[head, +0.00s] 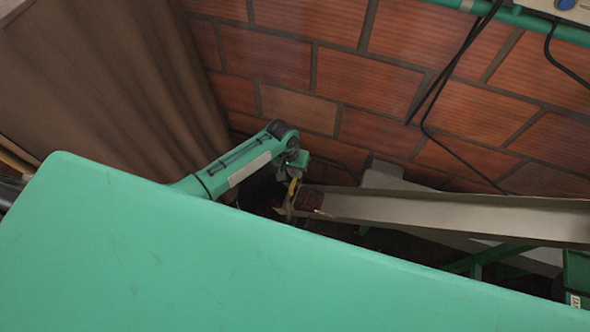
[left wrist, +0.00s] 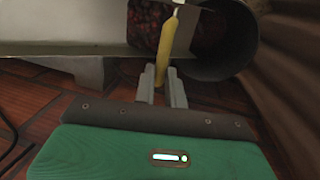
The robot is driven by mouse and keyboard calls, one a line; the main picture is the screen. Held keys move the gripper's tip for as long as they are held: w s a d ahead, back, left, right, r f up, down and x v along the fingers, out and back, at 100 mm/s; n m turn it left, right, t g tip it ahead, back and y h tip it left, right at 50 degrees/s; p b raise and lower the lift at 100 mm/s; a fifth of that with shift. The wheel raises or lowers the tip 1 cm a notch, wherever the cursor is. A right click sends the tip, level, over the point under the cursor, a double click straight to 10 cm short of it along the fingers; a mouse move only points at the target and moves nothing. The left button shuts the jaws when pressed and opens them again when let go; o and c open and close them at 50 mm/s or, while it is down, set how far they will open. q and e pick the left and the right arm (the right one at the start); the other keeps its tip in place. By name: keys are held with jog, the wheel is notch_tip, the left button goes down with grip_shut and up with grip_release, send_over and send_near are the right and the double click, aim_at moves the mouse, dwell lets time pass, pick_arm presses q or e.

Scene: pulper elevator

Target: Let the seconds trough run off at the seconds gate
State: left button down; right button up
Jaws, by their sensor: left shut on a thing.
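The seconds trough (head: 450,212) is a long pale metal channel running from the right to the middle of the head view. Dark red fruit (head: 310,199) lies at its left end, and shows again in the left wrist view (left wrist: 207,38). A yellow handle (left wrist: 167,45) stands in front of the fruit at the trough's end, probably the seconds gate's. My left gripper (head: 291,204) is at that end, its two fingers (left wrist: 161,88) shut on the lower part of the handle. My right gripper is in neither view.
A large scratched green surface (head: 180,265) fills the foreground and hides what lies below. A dark round container (left wrist: 237,45) is beside the trough's end. A brick wall (head: 290,75) with hanging black cables stands behind, and a brown curtain-like sheet (head: 110,75) at left.

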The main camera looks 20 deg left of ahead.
pick_arm(q)
jog(key=shift+r, duration=0.45)
jog(key=shift+w, duration=0.1)
jog(key=c, duration=1.5)
grip_release()
jog(key=shift+f, duration=0.1)
jog(key=shift+o, duration=0.2)
notch_tip(320, 180, up, 14)
jog(key=a+b, duration=0.1)
jog(key=a, duration=0.1)
jog(key=shift+a+f, duration=0.2)
jog(key=shift+a, duration=0.15)
